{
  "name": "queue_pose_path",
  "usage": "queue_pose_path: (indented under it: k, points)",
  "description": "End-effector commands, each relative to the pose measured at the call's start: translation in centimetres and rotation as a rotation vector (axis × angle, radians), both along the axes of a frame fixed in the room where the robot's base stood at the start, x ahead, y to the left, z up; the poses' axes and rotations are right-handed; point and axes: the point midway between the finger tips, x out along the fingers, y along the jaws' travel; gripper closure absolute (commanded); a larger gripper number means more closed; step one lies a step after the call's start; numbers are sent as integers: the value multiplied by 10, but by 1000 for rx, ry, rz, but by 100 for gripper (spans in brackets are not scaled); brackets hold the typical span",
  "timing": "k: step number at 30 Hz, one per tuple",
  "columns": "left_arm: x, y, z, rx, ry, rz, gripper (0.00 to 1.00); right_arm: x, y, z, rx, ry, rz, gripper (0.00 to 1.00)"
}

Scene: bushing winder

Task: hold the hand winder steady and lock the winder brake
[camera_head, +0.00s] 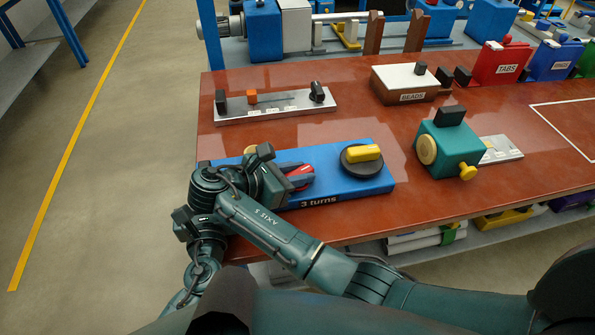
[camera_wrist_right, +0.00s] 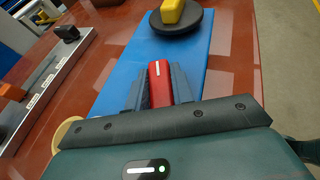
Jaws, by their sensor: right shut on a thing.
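The hand winder is a long blue base (camera_head: 335,193) marked "3 turns", on the red-brown table. At its right end is a black disc (camera_head: 347,166) with a yellow handle (camera_head: 363,153) on top; both show at the top of the right wrist view. A red lever (camera_head: 303,172), taken to be the winder brake, is at the base's middle. My right gripper (camera_head: 292,178) reaches it from the left, over the base. In the right wrist view its fingers are closed around the red lever (camera_wrist_right: 158,84). The lever's lower part is hidden. My left gripper is not in view.
A grey switch strip (camera_head: 275,107) lies behind the winder. A teal block (camera_head: 450,148) with yellow knobs stands to its right. A box marked "BEADS" (camera_head: 404,84) and red and blue bins are farther back. Bare tabletop lies between the winder and the strip.

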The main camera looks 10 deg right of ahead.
Motion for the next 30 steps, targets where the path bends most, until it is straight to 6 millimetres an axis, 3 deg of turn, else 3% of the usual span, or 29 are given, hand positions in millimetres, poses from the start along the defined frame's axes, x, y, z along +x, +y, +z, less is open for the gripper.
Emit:
queue_pose_path:
  k: [15, 16, 24, 30]
  points:
    - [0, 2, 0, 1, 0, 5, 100, 0, -2, -1, -4, 2, -23, 99]
    - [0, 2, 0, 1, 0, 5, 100, 0, -2, -1, -4, 2, -23, 75]
    - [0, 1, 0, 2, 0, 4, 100, 0, -1, 0, -2, 1, -20, 55]
    - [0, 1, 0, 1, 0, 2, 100, 0, 0, 0, -1, 1, -19, 55]
